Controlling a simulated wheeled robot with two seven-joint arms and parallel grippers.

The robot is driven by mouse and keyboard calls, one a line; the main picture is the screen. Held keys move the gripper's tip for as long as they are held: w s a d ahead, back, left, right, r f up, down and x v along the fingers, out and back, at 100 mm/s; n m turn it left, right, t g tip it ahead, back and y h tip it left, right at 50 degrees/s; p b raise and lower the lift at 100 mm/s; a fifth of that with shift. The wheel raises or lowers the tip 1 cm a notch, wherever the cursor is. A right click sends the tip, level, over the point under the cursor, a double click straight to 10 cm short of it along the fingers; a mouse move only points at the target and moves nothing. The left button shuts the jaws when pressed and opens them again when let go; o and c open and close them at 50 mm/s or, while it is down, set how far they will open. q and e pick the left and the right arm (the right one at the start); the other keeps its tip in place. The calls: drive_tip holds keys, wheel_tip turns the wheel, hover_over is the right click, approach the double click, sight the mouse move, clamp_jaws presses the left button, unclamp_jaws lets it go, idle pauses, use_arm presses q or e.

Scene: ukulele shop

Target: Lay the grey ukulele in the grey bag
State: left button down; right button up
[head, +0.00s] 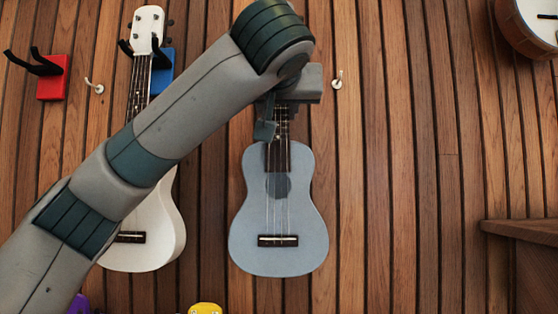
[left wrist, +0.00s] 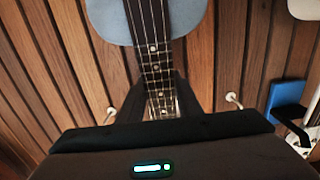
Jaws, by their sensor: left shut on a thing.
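The grey ukulele (head: 305,220) hangs upright in front of the wooden wall, with its body down and strings facing me. My left gripper (head: 279,118) is shut on its neck, just above the body. The arm and wrist hide the ukulele's head in the head view. In the left wrist view the neck (left wrist: 147,45) runs between the fingers (left wrist: 160,95), and part of the body (left wrist: 185,15) shows at the top. My right gripper is not in view. The grey bag is not in view.
A white ukulele (head: 165,235) hangs on a blue hook mount (head: 161,75) at left, partly behind my arm. A red hook mount (head: 52,80) is empty. A round instrument (head: 535,25) is at top right. A wooden shelf (head: 525,228) juts in at lower right.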

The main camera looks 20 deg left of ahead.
use_arm(q)
drive_tip(key=shift+r, duration=0.15)
drive_tip(key=shift+r+p, duration=0.65)
drive_tip(key=shift+r, duration=0.6)
drive_tip(key=shift+s, duration=0.15)
drive_tip(key=shift+s+d+f+b, duration=0.15)
drive_tip(key=shift+s+b, duration=0.15)
drive_tip(key=shift+b, duration=0.15)
drive_tip(key=shift+b+v, duration=1.35)
drive_tip(key=shift+v, duration=0.65)
drive_tip(key=shift+s, duration=0.15)
